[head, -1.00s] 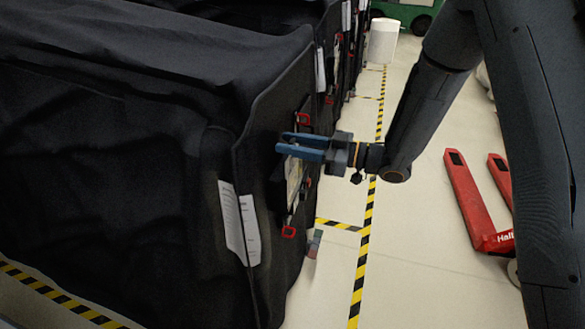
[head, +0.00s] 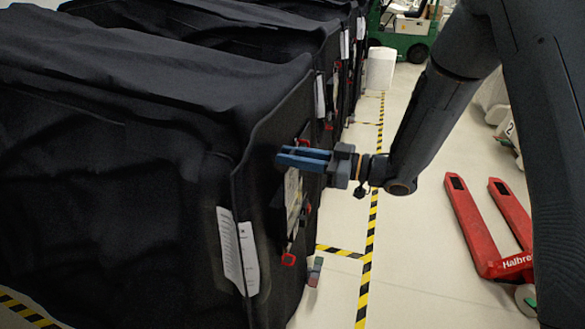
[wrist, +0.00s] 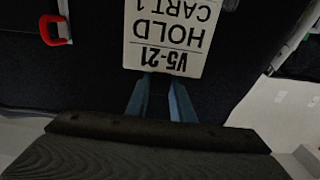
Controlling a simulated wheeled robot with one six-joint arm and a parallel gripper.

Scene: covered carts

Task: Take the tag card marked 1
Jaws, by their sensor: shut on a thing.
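The white tag card (wrist: 170,35) appears upside down at the top of the wrist view, with black print reading "V5-21 HOLD CART 1". In the head view my gripper (head: 281,158) is level at the end panel of the nearest black covered cart (head: 120,150).
White sheets (head: 237,250) hang at the cart's corner. More covered carts stand behind. A red pallet jack (head: 475,225) is on the right.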

